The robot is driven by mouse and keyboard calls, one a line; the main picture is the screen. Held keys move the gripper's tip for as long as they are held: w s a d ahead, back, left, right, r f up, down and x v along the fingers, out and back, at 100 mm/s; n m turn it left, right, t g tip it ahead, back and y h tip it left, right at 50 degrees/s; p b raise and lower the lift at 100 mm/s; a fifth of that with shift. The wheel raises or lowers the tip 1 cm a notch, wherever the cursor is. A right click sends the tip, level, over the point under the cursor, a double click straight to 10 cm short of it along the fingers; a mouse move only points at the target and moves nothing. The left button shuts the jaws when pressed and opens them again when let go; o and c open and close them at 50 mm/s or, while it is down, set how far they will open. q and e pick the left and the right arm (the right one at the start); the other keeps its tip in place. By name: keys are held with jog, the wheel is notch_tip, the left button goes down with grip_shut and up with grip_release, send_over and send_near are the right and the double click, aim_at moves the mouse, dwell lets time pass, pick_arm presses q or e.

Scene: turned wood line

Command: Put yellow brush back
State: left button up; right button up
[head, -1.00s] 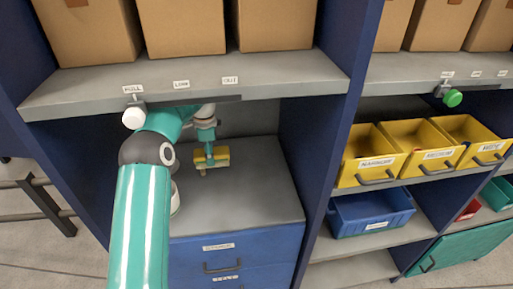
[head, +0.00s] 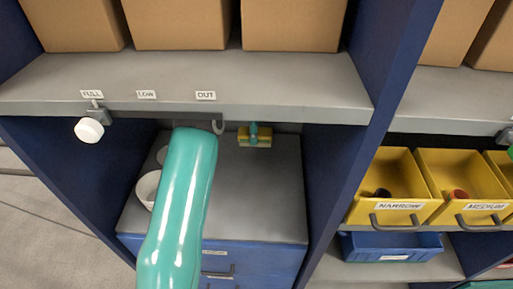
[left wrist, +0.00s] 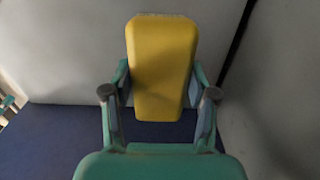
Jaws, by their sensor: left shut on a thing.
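The yellow brush (head: 245,138) is in the grey-floored bay below the upper shelf, close to its back wall. My left gripper (head: 254,133) is shut on it, and my left arm reaches in from the front. In the left wrist view the brush (left wrist: 162,65) shows as a long yellow block between the two fingers of my left gripper (left wrist: 160,95). Its bristles cannot be made out. My right gripper is out of view.
White round containers (head: 147,188) stand at the bay's left, partly behind my arm. The shelf edge (head: 250,110) carries FULL, LOW and OUT labels and a white knob (head: 89,130). A blue side panel (head: 345,170) bounds the bay. Yellow bins (head: 397,185) stand to its right.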

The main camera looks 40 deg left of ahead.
pick_arm(q)
jog(key=shift+f+p, duration=0.55)
jog(key=shift+f, duration=2.75)
jog(key=shift+f, duration=0.2)
jog(key=o, duration=1)
jog(key=shift+r, duration=0.1)
jog(key=shift+r, duration=0.1)
jog(key=shift+r+b, duration=0.7)
jog(key=shift+r, duration=3.05)
